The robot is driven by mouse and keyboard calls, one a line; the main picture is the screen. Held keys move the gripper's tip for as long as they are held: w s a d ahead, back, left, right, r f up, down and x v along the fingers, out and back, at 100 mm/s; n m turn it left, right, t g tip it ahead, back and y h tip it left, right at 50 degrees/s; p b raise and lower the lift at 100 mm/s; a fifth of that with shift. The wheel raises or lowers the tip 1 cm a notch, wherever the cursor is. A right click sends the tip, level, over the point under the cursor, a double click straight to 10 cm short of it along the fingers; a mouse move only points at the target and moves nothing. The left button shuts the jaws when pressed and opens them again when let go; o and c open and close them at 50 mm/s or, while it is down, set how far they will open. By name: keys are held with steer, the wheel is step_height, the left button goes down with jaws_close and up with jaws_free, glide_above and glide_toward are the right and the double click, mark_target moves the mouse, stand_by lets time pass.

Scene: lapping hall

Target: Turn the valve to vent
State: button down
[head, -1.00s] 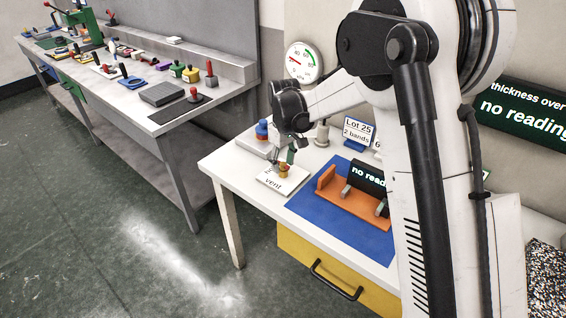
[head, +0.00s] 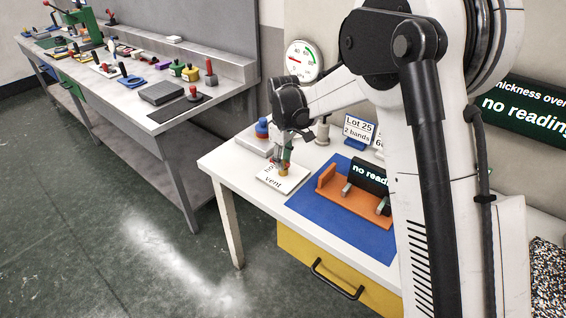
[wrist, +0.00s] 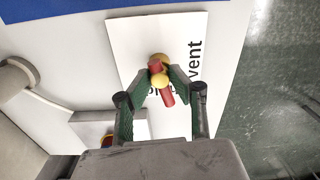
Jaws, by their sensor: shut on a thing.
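The valve (wrist: 159,60) is a small brass-yellow body with a red lever (wrist: 168,98). It sits on a white plate (wrist: 126,34) marked "vent" and a second word that my gripper partly hides. In the head view the plate (head: 270,183) lies at the left end of the white table, with the valve mostly behind my fingers.
Right of the plate are a blue mat (head: 312,207) and an orange fixture (head: 350,201) with a "no reading" display. Behind stand a round gauge (head: 303,61), a "Lot 25" card (head: 358,132) and a blue-topped item (head: 262,129). A grey workbench (head: 165,125) with tools stands at left.

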steer(key=n+b, duration=0.1)
steer(key=n, duration=0.2)
steer(key=shift+n, duration=0.3)
steer(key=n+b, duration=0.1)
steer(key=n, duration=0.2)
steer(key=shift+n, duration=0.3)
steer(key=n, duration=0.3)
steer(key=shift+n+b, duration=0.3)
steer(key=shift+b, duration=0.05)
steer(key=shift+n, duration=2)
steer(key=c, duration=1.6)
jaws_free()
steer(key=shift+o, duration=0.2)
step_height(320, 180, up, 12)
